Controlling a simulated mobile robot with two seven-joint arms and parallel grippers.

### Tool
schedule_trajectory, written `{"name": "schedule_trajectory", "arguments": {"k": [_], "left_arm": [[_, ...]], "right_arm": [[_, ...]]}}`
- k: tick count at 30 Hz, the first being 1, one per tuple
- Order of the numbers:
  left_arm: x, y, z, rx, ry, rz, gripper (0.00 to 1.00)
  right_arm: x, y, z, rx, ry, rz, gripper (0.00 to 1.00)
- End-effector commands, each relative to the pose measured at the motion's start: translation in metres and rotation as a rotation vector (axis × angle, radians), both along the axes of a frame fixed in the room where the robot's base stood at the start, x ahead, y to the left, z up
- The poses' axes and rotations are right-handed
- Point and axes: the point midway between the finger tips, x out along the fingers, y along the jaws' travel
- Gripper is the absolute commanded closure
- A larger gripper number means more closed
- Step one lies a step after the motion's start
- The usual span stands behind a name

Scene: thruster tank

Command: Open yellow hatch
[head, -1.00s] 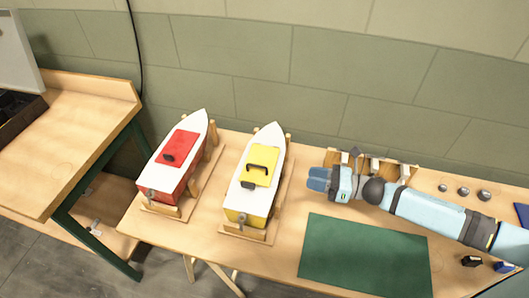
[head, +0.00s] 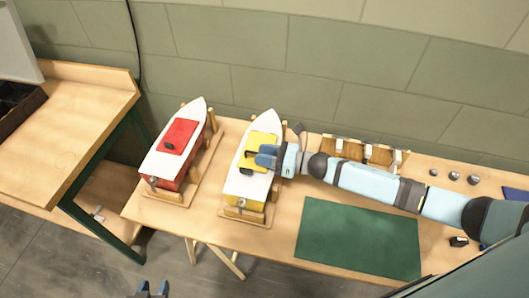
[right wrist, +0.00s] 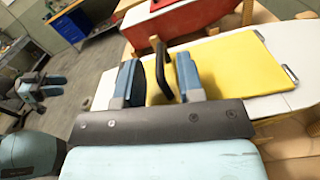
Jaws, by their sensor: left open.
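The yellow hatch (head: 262,140) lies flat on the deck of the white and yellow boat (head: 270,122), and appears closed. In the right wrist view the hatch (right wrist: 240,62) has a black handle (right wrist: 164,70) standing up from it. My right gripper (head: 264,156) is over the hatch; in its wrist view the fingers (right wrist: 158,75) are apart, one on each side of the handle. My left gripper (head: 152,288) is open and empty at the bottom edge, away from the boats.
A boat with a red hatch (head: 179,136) stands to the left on its own wooden cradle. A green mat (head: 358,238) lies to the right, with a wooden rack (head: 345,148) behind it. Another wooden table (head: 70,115) is at far left.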

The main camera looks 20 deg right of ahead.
Motion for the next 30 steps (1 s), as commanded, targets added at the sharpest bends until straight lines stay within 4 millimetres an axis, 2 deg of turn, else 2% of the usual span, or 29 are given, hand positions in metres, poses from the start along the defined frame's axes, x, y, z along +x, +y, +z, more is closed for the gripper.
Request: {"name": "schedule_trajectory", "arguments": {"k": [7,8,12,23,30], "left_arm": [[-0.001,0.000,-0.002,0.000,0.004,0.000,0.57],[-0.001,0.000,-0.002,0.000,0.004,0.000,0.57],[-0.001,0.000,-0.002,0.000,0.004,0.000,0.57],[-0.001,-0.001,-0.001,-0.001,0.004,0.000,0.57],[0.000,-0.001,0.005,-0.002,0.002,0.000,0.57]], "right_arm": [[0.001,0.001,0.000,0.000,0.000,-0.001,0.65],[0.000,0.001,0.000,0.000,0.000,-0.001,0.70],[0.000,0.000,0.000,0.000,0.000,0.000,1.00],[0.000,0.000,0.001,0.011,0.018,0.000,1.00],[0.003,-0.002,0.013,0.068,0.107,0.001,1.00]]}}
